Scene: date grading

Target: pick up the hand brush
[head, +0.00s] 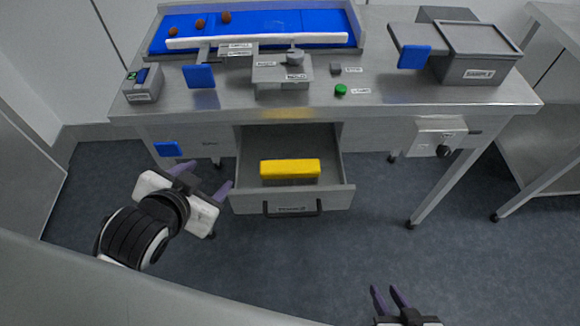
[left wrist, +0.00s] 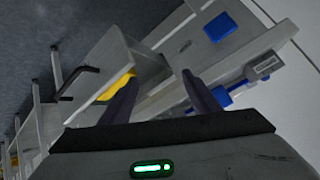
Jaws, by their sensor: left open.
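The hand brush (head: 290,168) shows as a yellow block with a darker underside. It lies in the open drawer (head: 335,200) under the steel table. My left gripper (head: 202,178) is open and empty, to the left of the drawer and apart from the brush. In the left wrist view part of the yellow brush (left wrist: 117,85) shows over the drawer wall, partly hidden by a finger of my left gripper (left wrist: 160,88). My right gripper (head: 387,290) is at the bottom edge of the head view, far from the drawer, its fingers apart and empty.
The steel table (head: 420,92) bears a blue sorting bed (head: 270,22) with several brown dates and a grey sample box (head: 478,65). The drawer's dark handle (head: 292,208) faces me. A second table (head: 555,25) stands at right. The floor before the drawer is clear.

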